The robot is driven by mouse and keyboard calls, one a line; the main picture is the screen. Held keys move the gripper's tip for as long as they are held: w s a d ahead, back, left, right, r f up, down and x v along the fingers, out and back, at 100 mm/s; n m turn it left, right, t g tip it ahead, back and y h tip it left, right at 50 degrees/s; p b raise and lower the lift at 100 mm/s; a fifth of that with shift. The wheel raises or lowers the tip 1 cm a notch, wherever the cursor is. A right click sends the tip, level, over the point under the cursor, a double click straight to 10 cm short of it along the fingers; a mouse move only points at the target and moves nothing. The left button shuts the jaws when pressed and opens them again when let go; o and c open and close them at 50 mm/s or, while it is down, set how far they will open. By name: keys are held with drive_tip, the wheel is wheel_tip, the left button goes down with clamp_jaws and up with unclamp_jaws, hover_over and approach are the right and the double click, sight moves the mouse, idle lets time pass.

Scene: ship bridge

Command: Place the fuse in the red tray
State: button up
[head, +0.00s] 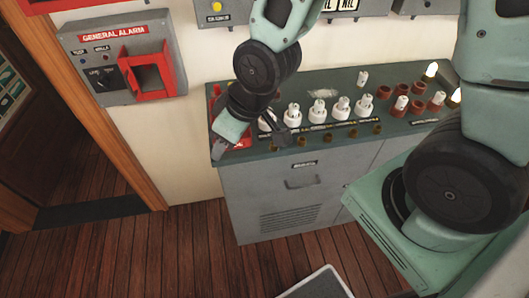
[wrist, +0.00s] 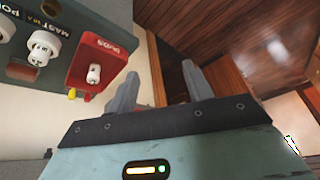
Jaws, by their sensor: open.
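The red tray (wrist: 104,48) is at the left end of the cabinet top, and part of it shows in the head view (head: 238,143) behind my wrist. A small white fuse (wrist: 94,73) is in the tray in the wrist view. My gripper (wrist: 157,86) is open, with nothing between its two grey fingers. In the wrist view the fingers are to the right of the tray and fuse, apart from both. In the head view my wrist hangs over the cabinet's left end and hides much of the tray.
The grey-green cabinet (head: 275,185) carries a row of white fuse holders (head: 318,111). Brown sockets (head: 417,88), some with white fuses, and lit lamps stand at the right. A general alarm box (head: 120,66) is on the wall at left. The wooden floor (head: 120,255) in front is mostly clear.

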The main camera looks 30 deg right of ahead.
drive_tip(key=s+r+g+h, duration=0.1)
drive_tip(key=s+r, duration=0.3)
drive_tip(key=s, duration=0.3)
drive_tip(key=s+d+r+g+h, duration=0.1)
drive_tip(key=s+r+g, duration=0.1)
drive_tip(key=s+r, duration=0.2)
drive_tip(key=s, duration=0.2)
drive_tip(key=shift+s+r+h, duration=0.35)
drive_tip(key=shift+r+h, duration=0.05)
